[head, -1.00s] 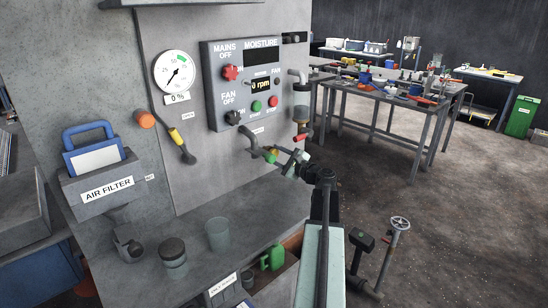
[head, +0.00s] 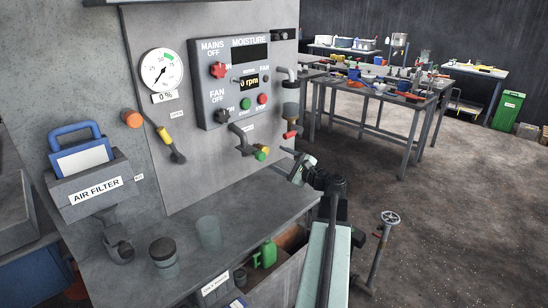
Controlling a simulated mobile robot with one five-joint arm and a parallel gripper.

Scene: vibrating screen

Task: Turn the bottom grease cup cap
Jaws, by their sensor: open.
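No part is labelled as a grease cup in the head view. A dark bent pipe fitting (head: 240,136) sticks out of the panel's lower edge, with a small yellow part (head: 263,147) and a green cap (head: 261,155) at its end. A red-ended fitting (head: 291,134) sits higher, under a small glass bowl (head: 290,110). Which of these is the bottom cap I cannot tell. My gripper (head: 291,163) is open and empty, right of and slightly below the green cap, with a visible gap between them.
The control box (head: 233,105) with knobs and buttons is above. A grey ledge (head: 205,265) with two cups lies below left. A green can (head: 265,254) stands under it. A handwheel on a post (head: 389,218) stands right of my arm.

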